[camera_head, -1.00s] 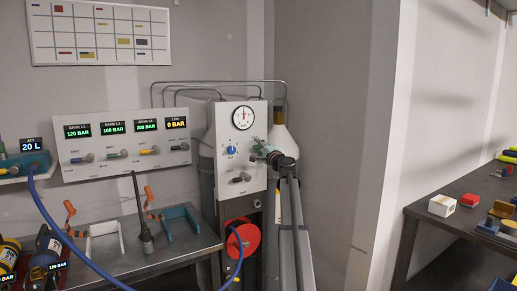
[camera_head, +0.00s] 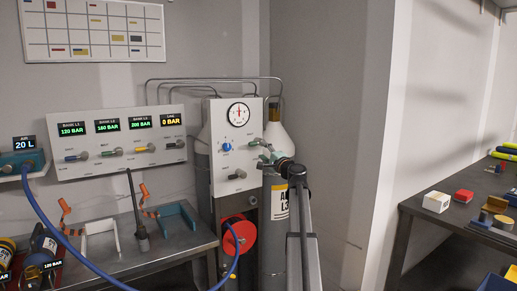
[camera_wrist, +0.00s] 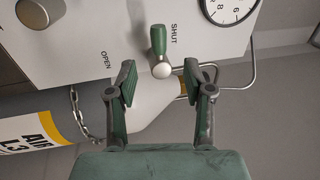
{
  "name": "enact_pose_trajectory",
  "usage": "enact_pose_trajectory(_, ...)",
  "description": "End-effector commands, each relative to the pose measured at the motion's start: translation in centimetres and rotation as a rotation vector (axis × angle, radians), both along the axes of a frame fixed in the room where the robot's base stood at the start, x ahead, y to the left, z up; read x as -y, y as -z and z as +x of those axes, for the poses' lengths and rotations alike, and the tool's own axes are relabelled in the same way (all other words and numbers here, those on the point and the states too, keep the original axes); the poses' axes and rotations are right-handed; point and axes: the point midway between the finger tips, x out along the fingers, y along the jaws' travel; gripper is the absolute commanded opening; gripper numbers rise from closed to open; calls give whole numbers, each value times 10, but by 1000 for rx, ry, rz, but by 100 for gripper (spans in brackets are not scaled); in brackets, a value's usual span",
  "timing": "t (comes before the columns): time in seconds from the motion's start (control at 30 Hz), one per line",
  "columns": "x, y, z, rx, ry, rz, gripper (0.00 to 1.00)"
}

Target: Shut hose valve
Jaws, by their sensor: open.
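The hose valve's lever (camera_wrist: 158,43) has a green grip and a pale ball end (camera_wrist: 162,70). In the wrist view it juts from the white panel (camera_wrist: 75,40), close beside the printed word SHUT, with OPEN farther left. In the head view the lever (camera_head: 256,142) is at the panel's right side, below the gauge. My gripper (camera_wrist: 165,87) is open and empty, with one green-padded finger to each side. The ball end lies just beyond the gap between the fingertips; no contact shows. In the head view my gripper (camera_head: 268,158) is right of the panel, partly hidden by my arm.
The panel also carries a round gauge (camera_head: 238,114), a blue knob (camera_head: 227,147) and a lower grey knob (camera_head: 237,174). A cylinder (camera_head: 274,215) labelled L3 stands behind my arm. Metal pipes (camera_head: 215,79) run above. A red hose reel (camera_head: 239,238) is below the panel.

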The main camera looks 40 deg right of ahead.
Motion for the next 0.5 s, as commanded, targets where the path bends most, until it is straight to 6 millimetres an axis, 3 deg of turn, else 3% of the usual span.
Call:
enact_pose_trajectory(0.03, -3, 3, -12, 0, 2, 0, 52)
enact_pose_trajectory(0.2, -5, 6, -28, 0, 0, 0, 52)
enact_pose_trajectory(0.5, -5, 6, -30, 0, 0, 0, 52)
